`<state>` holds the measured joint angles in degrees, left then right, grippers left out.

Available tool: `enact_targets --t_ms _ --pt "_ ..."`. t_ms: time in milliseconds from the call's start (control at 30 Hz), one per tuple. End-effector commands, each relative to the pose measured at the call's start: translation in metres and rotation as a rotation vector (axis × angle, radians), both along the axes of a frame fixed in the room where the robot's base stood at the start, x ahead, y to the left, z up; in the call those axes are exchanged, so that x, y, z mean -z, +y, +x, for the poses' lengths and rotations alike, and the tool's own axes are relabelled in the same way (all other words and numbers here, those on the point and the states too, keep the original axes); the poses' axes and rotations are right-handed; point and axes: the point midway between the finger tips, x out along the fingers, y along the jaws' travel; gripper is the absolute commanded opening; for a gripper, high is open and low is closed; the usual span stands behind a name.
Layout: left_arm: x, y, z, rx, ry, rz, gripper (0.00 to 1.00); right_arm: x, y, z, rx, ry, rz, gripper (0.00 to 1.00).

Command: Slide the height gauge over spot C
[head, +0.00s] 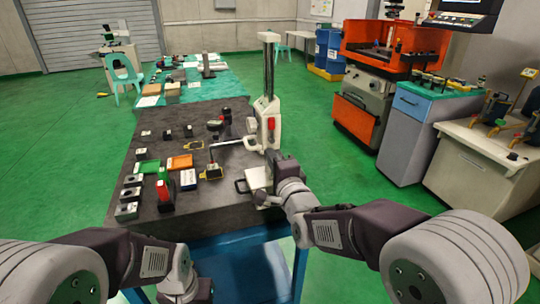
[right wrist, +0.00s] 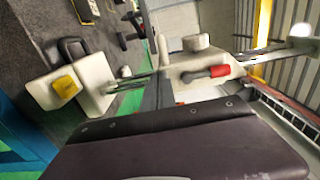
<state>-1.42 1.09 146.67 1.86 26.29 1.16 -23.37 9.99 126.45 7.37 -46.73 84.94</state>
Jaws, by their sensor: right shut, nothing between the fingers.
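The height gauge (head: 267,112) stands upright at the right side of the dark table, with a tall column, a white body and a red grip. A thin arm reaches left from it over a small yellow-edged plate (head: 211,172). The gauge's white body and red grip also show in the right wrist view (right wrist: 205,72). My right gripper (head: 270,160) is shut and empty, close in front of the gauge's body; I cannot tell whether it touches. My left arm comes in at the lower left, its gripper out of view. I cannot make out a marking for spot C.
Green and red parts (head: 162,188), an orange tray (head: 180,162) and grey blocks (head: 127,210) crowd the table's left. Bare surface lies front centre.

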Motion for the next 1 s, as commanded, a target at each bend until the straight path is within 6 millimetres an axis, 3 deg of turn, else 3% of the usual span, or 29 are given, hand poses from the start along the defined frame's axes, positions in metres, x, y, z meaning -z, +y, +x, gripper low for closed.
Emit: enact_targets --t_ms 300,600,700,1000 --pt "0.001 0.000 0.000 0.000 0.000 0.000 0.36 0.001 0.002 0.005 0.000 0.002 -0.001 0.00" --pt "0.005 0.000 0.000 0.000 0.000 0.000 0.36 0.001 0.021 0.064 0.000 0.000 0.000 0.00" --pt "0.005 0.000 0.000 0.000 0.000 0.000 0.36 0.001 0.024 0.075 0.000 0.001 0.000 0.00" --pt "0.005 0.000 0.000 0.000 0.000 0.000 0.36 0.000 0.026 0.079 0.000 -0.001 0.000 0.00"
